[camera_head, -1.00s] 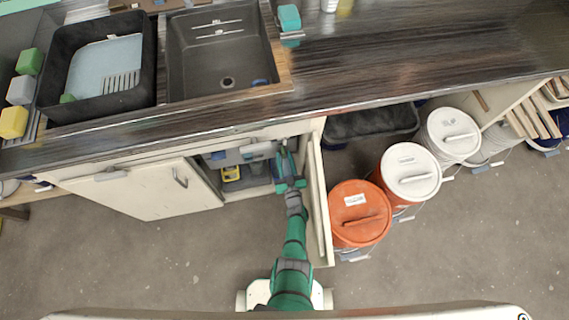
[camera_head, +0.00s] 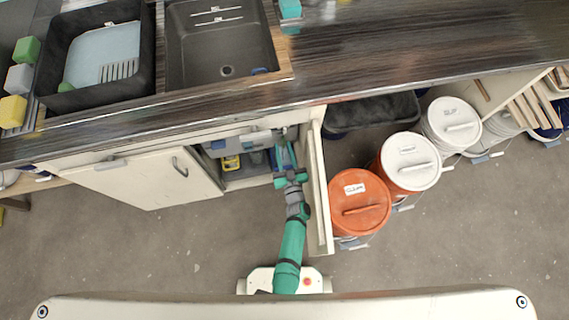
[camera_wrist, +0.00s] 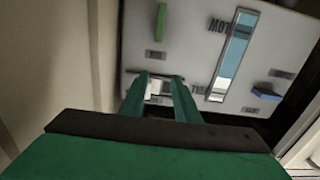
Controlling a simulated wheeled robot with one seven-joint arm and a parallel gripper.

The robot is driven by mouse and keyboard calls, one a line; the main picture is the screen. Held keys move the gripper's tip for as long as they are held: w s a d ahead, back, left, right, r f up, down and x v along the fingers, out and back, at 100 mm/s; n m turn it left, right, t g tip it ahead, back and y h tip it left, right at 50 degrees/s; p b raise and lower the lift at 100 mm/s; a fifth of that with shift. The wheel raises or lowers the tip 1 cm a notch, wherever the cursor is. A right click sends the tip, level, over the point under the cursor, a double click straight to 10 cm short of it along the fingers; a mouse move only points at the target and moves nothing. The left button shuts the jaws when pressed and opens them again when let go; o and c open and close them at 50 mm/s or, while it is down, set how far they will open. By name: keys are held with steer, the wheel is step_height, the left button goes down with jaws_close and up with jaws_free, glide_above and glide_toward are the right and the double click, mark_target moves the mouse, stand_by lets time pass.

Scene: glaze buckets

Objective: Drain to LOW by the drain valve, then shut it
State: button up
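In the wrist view a grey panel (camera_wrist: 200,55) has a tall sight gauge (camera_wrist: 234,50) with a blue band and pale ends. Lettering that looks like an upside-down LOW stands beside it. A green handle (camera_wrist: 162,22) and a blue handle (camera_wrist: 266,93) are on the panel, with small unreadable tags. My gripper (camera_wrist: 161,80) reaches the panel, its green fingers on either side of a small pale part; I cannot tell whether they grip it. The drain valve is not clearly identifiable. In the head view my gripper (camera_head: 285,157) is inside the open cabinet under the sink.
The cabinet's open doors (camera_head: 145,185) and (camera_head: 318,195) flank my arm, the right one close. An orange-lidded bucket (camera_head: 360,203) and white-lidded buckets (camera_head: 411,162) and (camera_head: 450,124) stand to the right. The sink (camera_head: 220,45) is above. A yellow item (camera_head: 231,163) is in the cabinet.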

steer(key=s+r, duration=0.4)
steer(key=s, duration=0.5)
steer(key=shift+s+r, duration=0.15)
steer(key=shift+r, duration=0.2)
steer(key=shift+d, duration=0.15)
steer(key=shift+s+a, duration=0.1)
steer(key=shift+a, duration=0.1)
steer(key=s+r+m+g+h, duration=0.2)
steer(key=s+r+h, duration=0.1)
steer(key=s+r, duration=2.1)
steer(key=shift+s+a, duration=0.2)
steer(key=shift+s, duration=0.05)
